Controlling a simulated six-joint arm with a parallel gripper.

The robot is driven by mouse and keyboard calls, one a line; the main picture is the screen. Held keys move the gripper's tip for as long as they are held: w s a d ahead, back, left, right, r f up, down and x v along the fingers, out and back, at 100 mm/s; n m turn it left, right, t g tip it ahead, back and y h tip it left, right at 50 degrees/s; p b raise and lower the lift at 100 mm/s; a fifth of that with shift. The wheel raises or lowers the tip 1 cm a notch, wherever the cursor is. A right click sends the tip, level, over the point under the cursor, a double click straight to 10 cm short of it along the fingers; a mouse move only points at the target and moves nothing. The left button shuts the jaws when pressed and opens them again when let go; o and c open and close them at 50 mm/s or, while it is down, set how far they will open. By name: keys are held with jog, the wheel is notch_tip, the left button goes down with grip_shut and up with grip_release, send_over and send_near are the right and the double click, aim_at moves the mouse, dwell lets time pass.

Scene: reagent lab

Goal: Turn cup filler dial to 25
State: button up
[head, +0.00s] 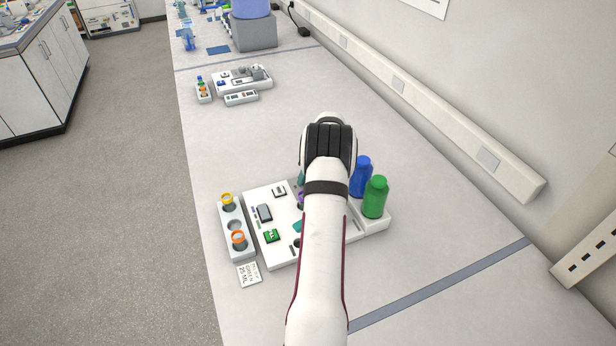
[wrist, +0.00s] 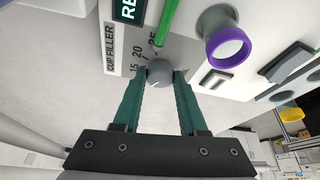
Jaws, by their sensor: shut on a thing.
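The cup filler dial (wrist: 160,72) is a small grey round knob in the wrist view, beside the "CUP FILLER" label (wrist: 110,50). Scale numbers 15, 20 and what looks like 25 run along its far side; I cannot read its exact setting. My gripper (wrist: 157,79) has its two teal fingers on either side of the dial, shut on it. In the head view my arm covers the dial and most of the gripper; the white cup filler panel (head: 265,195) shows to the left of the arm.
A green bottle (head: 375,197) and a blue bottle (head: 360,177) stand right of my arm. A grey holder (head: 235,225) with yellow and orange rings is at left, with a card (head: 250,274) reading "25 ML" in front. A purple-rimmed cylinder (wrist: 229,48) is close beside the dial.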

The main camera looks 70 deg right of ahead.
jog(key=shift+m, duration=0.3)
grip_shut()
jog(key=m+g, duration=0.1)
jog(key=m, duration=0.1)
jog(key=m+h, duration=0.1)
jog(key=m, duration=0.2)
jog(key=shift+w+a+g+h, duration=0.15)
jog(key=shift+g+h, duration=0.15)
jog(key=shift+g, duration=0.1)
jog(key=m+g, duration=0.1)
jog(key=m, duration=0.2)
jog(key=m+g, duration=0.1)
jog(key=m, duration=0.2)
jog(key=shift+w, duration=0.2)
jog(key=m+g, duration=0.2)
jog(key=m, duration=0.3)
jog(key=shift+w, duration=0.1)
jog(key=m+y, duration=0.1)
jog(key=m, duration=0.2)
jog(key=m+g, duration=0.1)
jog(key=m, duration=0.1)
jog(key=shift+w+m+g+y, duration=0.1)
jog(key=shift+m+g+y, duration=0.2)
jog(key=shift+m+y, duration=0.1)
jog(key=o, duration=1.1)
grip_release()
